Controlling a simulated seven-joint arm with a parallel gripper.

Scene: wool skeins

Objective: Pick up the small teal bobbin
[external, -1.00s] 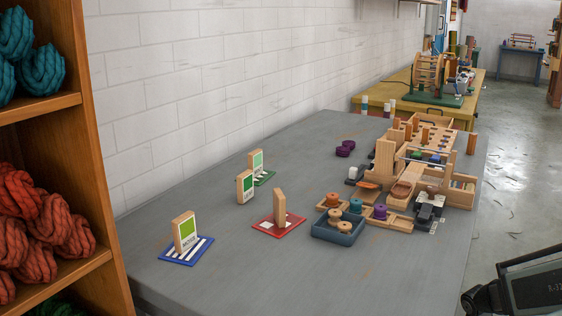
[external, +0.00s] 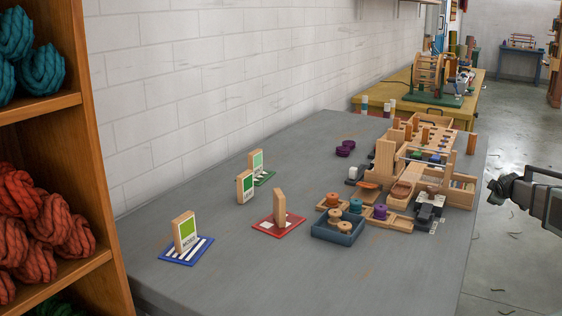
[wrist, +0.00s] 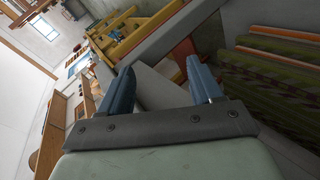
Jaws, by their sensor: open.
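My gripper (external: 497,189) is at the right of the external view, beyond the table's right edge and well apart from the bobbin. In the wrist view my gripper (wrist: 162,84) is open, with its two blue-grey fingers apart and nothing between them. I cannot make out the teal bobbin in the wrist view.
An orange bobbin (external: 333,199) and a purple bobbin (external: 380,211) stand close to the tray. Wooden boxes and racks (external: 425,150) crowd the table behind it. Upright cards (external: 184,233) stand to the left. The table's front is clear.

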